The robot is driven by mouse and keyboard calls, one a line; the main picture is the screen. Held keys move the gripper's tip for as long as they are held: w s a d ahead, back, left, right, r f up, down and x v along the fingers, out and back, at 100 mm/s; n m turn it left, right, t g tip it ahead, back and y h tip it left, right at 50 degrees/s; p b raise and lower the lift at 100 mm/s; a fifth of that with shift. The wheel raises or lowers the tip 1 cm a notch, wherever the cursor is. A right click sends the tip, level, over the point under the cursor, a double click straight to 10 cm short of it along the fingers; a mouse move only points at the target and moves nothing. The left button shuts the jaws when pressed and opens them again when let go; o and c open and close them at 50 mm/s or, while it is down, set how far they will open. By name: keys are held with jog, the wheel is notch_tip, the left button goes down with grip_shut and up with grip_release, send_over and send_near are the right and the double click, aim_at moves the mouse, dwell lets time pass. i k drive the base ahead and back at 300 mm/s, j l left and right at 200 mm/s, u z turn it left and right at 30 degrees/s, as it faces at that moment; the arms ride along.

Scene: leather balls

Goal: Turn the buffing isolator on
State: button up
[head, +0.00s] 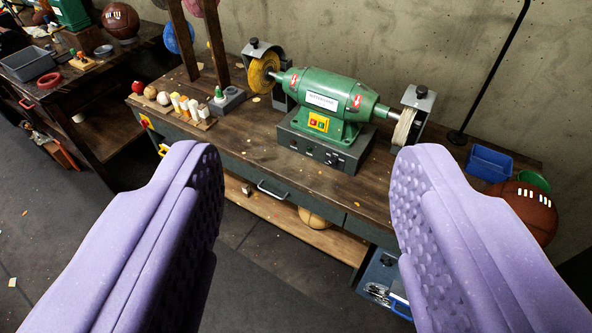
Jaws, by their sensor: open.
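A green buffing machine (325,92) stands on the dark wooden bench (370,195), with a yellow wheel at its left and a pale wheel at its right. A yellow plate (319,122) with small red and green controls is on its front. The grey box (325,148) under it carries small dark controls. A small yellow and red fitting (146,121) is at the bench's left end. I cannot tell which of these is the isolator, or its setting. My gripper (307,165) is open and empty, its purple fingers wide apart in front of the bench, touching nothing.
Small bottles and pots (182,104) stand on the bench's left. A blue bin (488,163) and a brown ball (528,208) are at the right. The floor in front is mostly clear.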

aim_at(144, 123)
jog(key=i+j+u, duration=0.1)
jog(key=i+j, duration=0.3)
jog(key=i+j+u, duration=0.1)
jog(key=i+j, duration=0.35)
jog(key=j, duration=0.15)
jog(key=i+j+u, duration=0.1)
jog(key=i+j, duration=0.3)
jog(key=i+j+u, duration=0.1)
jog(key=i+j, duration=0.3)
jog(key=i+j+u, duration=0.1)
jog(key=i+j, duration=0.3)
jog(key=i, duration=0.2)
jog(key=i+j+u, duration=0.15)
jog(key=i+j, duration=0.15)
jog(key=i, duration=0.15)
jog(key=i+j+u, duration=0.1)
jog(key=i+j, duration=0.2)
jog(key=i, duration=0.2)
